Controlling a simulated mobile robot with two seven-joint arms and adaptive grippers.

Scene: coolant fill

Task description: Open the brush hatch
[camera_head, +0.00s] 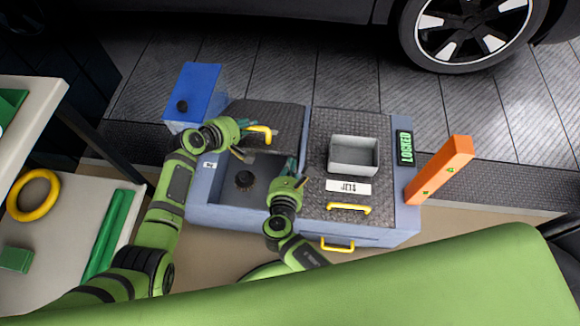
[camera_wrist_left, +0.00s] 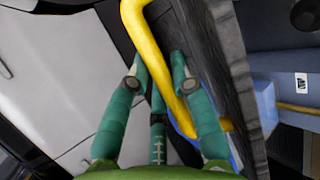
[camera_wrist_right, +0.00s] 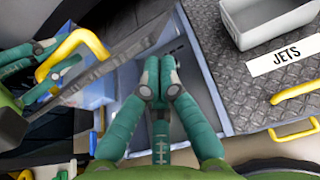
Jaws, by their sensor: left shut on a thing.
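The brush hatch (camera_head: 275,118) is the dark textured lid on the left half of the blue-grey unit. My left gripper (camera_head: 248,130) is shut on the hatch's yellow handle (camera_head: 263,130). The handle (camera_wrist_left: 160,60) runs between its fingers in the left wrist view. My right gripper (camera_head: 292,168) is over the compartment's right side, beside the raised lid. In the right wrist view its fingertips (camera_wrist_right: 158,78) are together with nothing seen between them.
Right of the compartment is a closed textured lid (camera_head: 318,205) with a "JETS" label (camera_head: 348,187), a grey metal tray (camera_head: 354,155) and a yellow handle (camera_head: 348,208). A "LOCKED" display (camera_head: 405,148) and orange post (camera_head: 440,170) stand right. A blue box (camera_head: 195,92) is at back left.

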